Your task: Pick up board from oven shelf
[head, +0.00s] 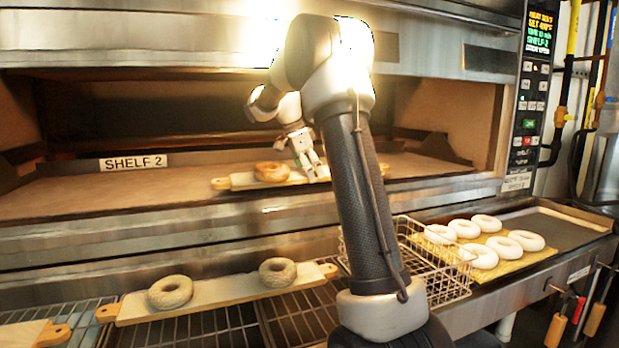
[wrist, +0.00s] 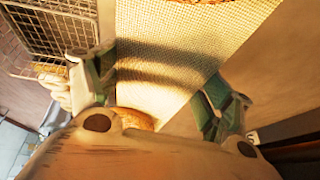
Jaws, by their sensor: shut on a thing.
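The board (head: 240,181) lies at the mouth of the oven shelf, with a handle at each end and one browned bagel (head: 271,171) visible on it. My gripper (head: 310,168) is at the board just right of that bagel, and my arm hides part of the board beyond. In the wrist view the fingers (wrist: 160,95) stand at either side of the board's woven surface (wrist: 180,45), shut across its width. The bagel's edge (wrist: 135,118) shows there between the fingers, mostly hidden by my gripper's body.
Below the oven, another board (head: 222,289) with two bagels lies on a wire rack. A wire basket (head: 440,275) and a yellow board (head: 510,262) with several pale bagels stand at the right. The shelf left of the held board is clear. A "SHELF 2" label (head: 133,162) marks the oven.

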